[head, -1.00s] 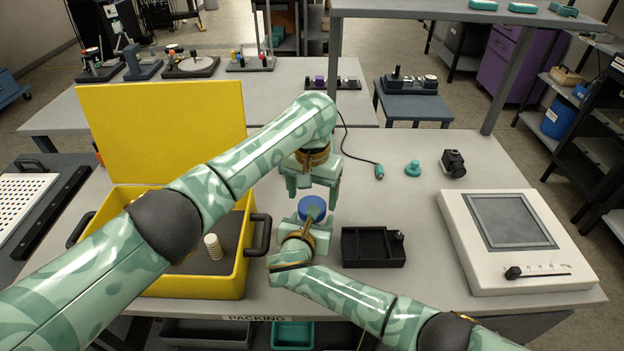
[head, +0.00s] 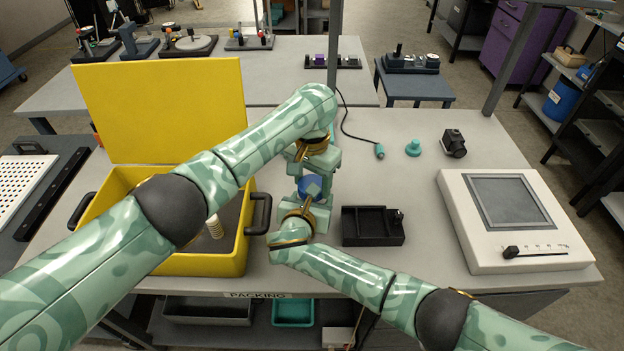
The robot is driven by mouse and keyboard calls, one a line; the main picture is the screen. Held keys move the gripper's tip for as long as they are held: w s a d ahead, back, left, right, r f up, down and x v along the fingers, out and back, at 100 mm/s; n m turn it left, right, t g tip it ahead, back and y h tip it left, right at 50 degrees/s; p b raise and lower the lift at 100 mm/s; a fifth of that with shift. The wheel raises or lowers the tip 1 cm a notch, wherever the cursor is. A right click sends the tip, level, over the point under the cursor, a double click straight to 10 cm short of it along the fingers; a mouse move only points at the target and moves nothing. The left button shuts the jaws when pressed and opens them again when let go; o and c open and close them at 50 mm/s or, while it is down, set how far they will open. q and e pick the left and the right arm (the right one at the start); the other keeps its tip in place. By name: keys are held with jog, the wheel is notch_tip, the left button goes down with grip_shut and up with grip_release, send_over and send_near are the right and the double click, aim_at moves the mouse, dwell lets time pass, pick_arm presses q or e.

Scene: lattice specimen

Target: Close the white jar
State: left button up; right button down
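A round blue lid (head: 311,187) shows between my two grippers, above the front middle of the table. The body of the white jar is not visible; my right gripper and the lid cover the place beneath. My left gripper (head: 313,186) points down from above, with its fingers around the blue lid; I cannot tell whether they press on it. My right gripper (head: 305,205) comes up from the front, just below the lid. Its fingers are mostly hidden, so its grip cannot be made out.
An open yellow case (head: 200,264) with a cream ribbed cylinder (head: 215,227) inside stands left. A black tray (head: 373,226) lies right of my grippers, with a white panel device (head: 515,250) beyond. A teal knob-shaped piece (head: 413,148), a cable and a small black device (head: 454,143) lie behind.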

pick_arm(q)
jog(key=shift+m, duration=0.5)
jog(key=o, duration=1.1)
jog(key=shift+r, duration=2.25)
jog(key=o, duration=0.5)
jog(key=shift+c, duration=0.2)
notch_tip(320, 180, up, 12)
